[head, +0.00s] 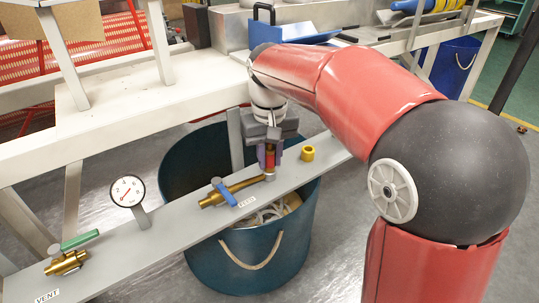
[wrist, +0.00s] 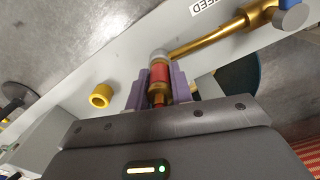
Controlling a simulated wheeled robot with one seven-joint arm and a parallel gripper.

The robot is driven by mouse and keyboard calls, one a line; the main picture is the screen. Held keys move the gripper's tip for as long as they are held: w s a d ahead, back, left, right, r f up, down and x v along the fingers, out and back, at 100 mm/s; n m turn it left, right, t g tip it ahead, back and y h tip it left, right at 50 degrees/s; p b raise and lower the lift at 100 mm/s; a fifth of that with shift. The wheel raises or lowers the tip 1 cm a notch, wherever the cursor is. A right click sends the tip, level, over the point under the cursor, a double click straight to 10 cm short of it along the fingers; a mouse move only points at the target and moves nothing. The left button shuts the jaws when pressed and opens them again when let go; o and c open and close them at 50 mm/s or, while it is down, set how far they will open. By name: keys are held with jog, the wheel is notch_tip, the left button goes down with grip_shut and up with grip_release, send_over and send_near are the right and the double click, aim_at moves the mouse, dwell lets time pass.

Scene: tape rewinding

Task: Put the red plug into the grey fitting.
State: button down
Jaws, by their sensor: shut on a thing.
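The red plug (head: 270,157) is upright between the purple fingers of my gripper (head: 269,163). In the wrist view the red plug (wrist: 160,74) has a brass end toward the camera, and my gripper (wrist: 160,80) is shut on it from both sides. The grey fitting (head: 269,177) is at the end of the brass pipe on the grey beam. The plug's lower end is right at the fitting, which also shows just beyond it in the wrist view (wrist: 158,54). I cannot tell how far the plug is inside it.
A yellow ring-shaped piece (head: 308,153) stands on the grey beam (head: 175,222), right of the fitting. A blue-handled FEED valve (head: 222,193), a gauge (head: 128,191) and a green-handled VENT valve (head: 70,258) stand to the left. A dark teal bucket (head: 240,262) is below.

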jog(key=shift+f, duration=0.1)
jog(key=c, duration=1.1)
grip_release()
jog(key=shift+c, duration=0.2)
notch_tip(320, 180, up, 8)
jog(key=shift+f+p, duration=0.2)
jog(key=shift+p, duration=0.8)
jog(key=shift+r, duration=0.1)
